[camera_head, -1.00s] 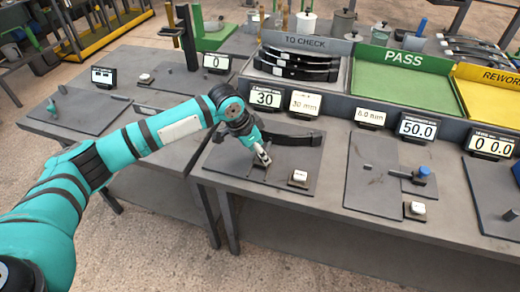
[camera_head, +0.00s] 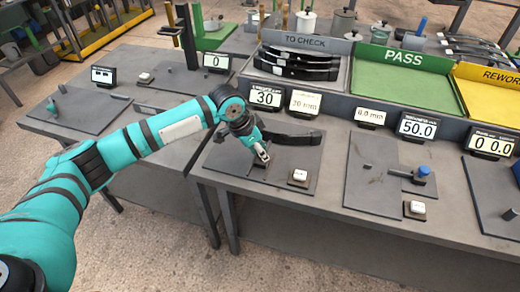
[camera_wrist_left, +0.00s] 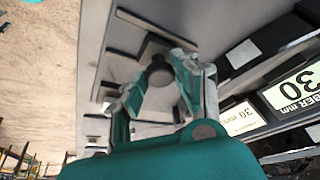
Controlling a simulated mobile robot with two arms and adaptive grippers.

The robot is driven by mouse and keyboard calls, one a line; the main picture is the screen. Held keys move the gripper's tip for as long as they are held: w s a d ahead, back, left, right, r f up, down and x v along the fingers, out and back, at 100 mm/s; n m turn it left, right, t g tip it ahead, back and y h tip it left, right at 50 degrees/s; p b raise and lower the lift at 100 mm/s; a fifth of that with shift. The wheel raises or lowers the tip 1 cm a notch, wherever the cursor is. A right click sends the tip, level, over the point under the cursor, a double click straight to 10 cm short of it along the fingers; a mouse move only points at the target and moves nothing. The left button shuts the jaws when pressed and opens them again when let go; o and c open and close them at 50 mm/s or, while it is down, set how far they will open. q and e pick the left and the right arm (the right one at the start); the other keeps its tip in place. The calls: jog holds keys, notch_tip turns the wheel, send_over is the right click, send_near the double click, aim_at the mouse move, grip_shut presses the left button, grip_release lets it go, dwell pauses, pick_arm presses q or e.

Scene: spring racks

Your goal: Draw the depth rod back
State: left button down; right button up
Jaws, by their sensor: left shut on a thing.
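My left gripper (camera_head: 262,157) is low over the dark plate (camera_head: 227,163) of the middle station. In the left wrist view its fingers (camera_wrist_left: 155,84) are closed around a dark round-topped piece, which I take to be the depth rod (camera_wrist_left: 158,72). In the head view the fingers and wrist hide most of this piece. A black curved leaf spring (camera_head: 295,139) lies just behind and to the right of the gripper. The display (camera_head: 266,97) behind it reads 30. My right gripper is not in view.
A white button block (camera_head: 299,175) sits right of the gripper. A card (camera_head: 304,102) stands by the display. A rack of springs marked TO CHECK (camera_head: 290,67), a green PASS tray (camera_head: 361,80) and a yellow REWORK tray (camera_head: 463,96) stand behind. The bench front edge is clear.

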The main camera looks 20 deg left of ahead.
pick_arm(q)
jog(key=s+p, duration=0.3)
jog(key=shift+a+r, duration=0.1)
jog(key=shift+s, duration=0.4)
jog(key=shift+w+f, duration=0.1)
jog(key=shift+f, duration=0.15)
jog(key=c, duration=1)
grip_release()
jog(key=shift+r, duration=0.1)
jog(key=shift+r, duration=0.25)
jog(key=v, duration=1.1)
jog(key=shift+s+a+r, duration=0.2)
jog(key=shift+s+r, duration=0.05)
jog(key=shift+s, duration=0.1)
